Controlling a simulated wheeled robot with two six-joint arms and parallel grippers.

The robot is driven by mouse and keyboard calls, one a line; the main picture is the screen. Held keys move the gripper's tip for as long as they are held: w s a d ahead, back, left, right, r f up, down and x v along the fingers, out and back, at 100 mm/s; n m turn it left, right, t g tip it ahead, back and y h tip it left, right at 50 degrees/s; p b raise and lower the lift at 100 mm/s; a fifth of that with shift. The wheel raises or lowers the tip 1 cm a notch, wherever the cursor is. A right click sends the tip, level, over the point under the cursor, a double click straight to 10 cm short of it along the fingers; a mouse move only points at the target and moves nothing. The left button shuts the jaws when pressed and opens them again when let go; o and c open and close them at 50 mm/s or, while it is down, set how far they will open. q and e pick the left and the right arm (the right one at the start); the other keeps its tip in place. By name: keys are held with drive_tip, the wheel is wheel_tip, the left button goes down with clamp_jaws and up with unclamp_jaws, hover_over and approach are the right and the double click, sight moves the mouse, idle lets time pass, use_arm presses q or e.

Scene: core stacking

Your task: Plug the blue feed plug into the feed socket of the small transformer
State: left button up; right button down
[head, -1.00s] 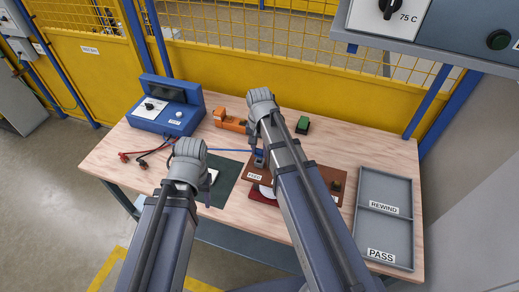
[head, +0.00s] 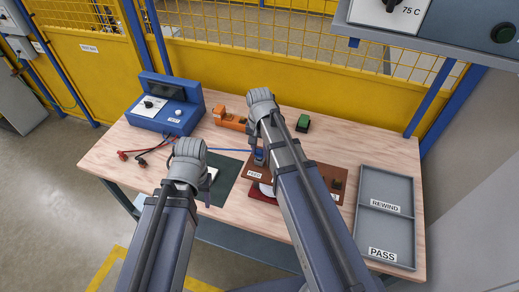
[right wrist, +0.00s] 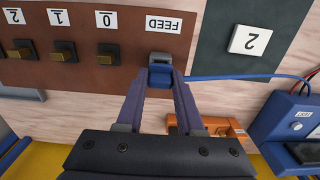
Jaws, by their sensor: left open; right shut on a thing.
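My right gripper (right wrist: 162,84) is shut on the blue feed plug (right wrist: 160,74), which also shows in the head view (head: 259,157). In the right wrist view the plug sits right against the grey feed socket (right wrist: 159,57), beside the FEED label on the brown board (right wrist: 100,75). I cannot tell how deep the plug is in the socket. A blue cable (right wrist: 240,77) runs from the plug toward the blue test box (head: 168,108). My left gripper (head: 189,160) is above the dark green mat's left side, open; its fingertips are mostly hidden.
Several brass terminals labelled 0, 1 and 2 stand on the board. An orange tool (head: 231,121) and a green block (head: 303,123) lie behind. A grey tray (head: 386,216) marked REWIND and PASS is at the right. Red and black leads (head: 140,155) lie at the left.

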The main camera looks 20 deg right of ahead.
drive_tip(key=shift+f+b, duration=0.85)
drive_tip(key=shift+f, duration=0.1)
drive_tip(key=shift+c, duration=2.3)
unclamp_jaws()
drive_tip(key=shift+r, duration=0.15)
wheel_tip(320, 180, up, 8)
drive_tip(key=p, duration=0.8)
drive_tip(key=shift+f, duration=0.2)
drive_tip(key=s+a+f+n+b, duration=0.4)
drive_tip(key=s+a+n, duration=0.1)
drive_tip(key=s, duration=0.2)
drive_tip(key=s+a+f+n+h+b, duration=0.1)
drive_tip(key=s+a+f+n+b, duration=0.3)
drive_tip(key=s, duration=0.3)
drive_tip(key=shift+s+a+f+n+b, duration=0.2)
drive_tip(key=shift+a+n+b, duration=0.1)
drive_tip(key=shift+a+n, duration=0.5)
